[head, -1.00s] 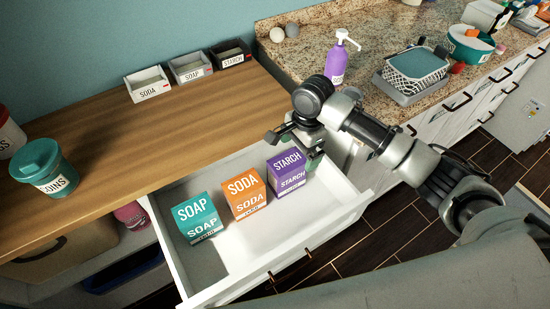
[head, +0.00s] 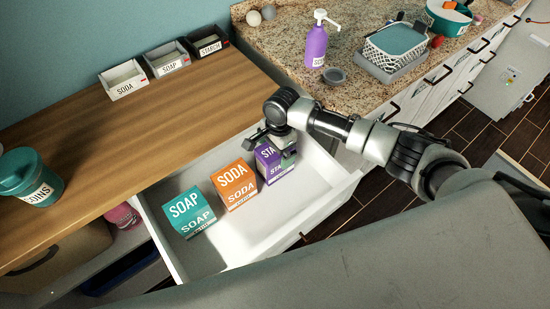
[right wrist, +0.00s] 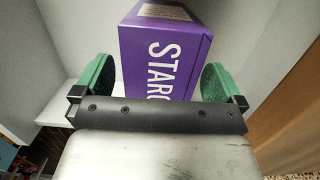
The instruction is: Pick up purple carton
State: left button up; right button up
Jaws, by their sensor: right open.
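The purple starch carton (head: 268,166) stands in the open white drawer, at the right end of a row of cartons. My right gripper (head: 276,150) is down at the carton and hides part of its top and right side. In the right wrist view the purple carton (right wrist: 165,50) stands between the two green finger pads of my right gripper (right wrist: 158,85). The fingers are open, one on each side, with a visible gap at the left pad; contact at the right pad is hard to tell. My left gripper is not in view.
An orange soda carton (head: 234,184) stands close beside the purple one, and a teal soap carton (head: 188,212) stands left of it. The drawer's front wall (head: 318,218) borders them. Drawer floor is free at the front. A purple pump bottle (head: 316,46) stands on the granite counter.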

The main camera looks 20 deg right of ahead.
jog(key=shift+f, duration=0.45)
jog(key=shift+f+p, duration=0.25)
jog(key=shift+p, duration=0.1)
dwell(0.4)
jog(key=c, duration=1.3)
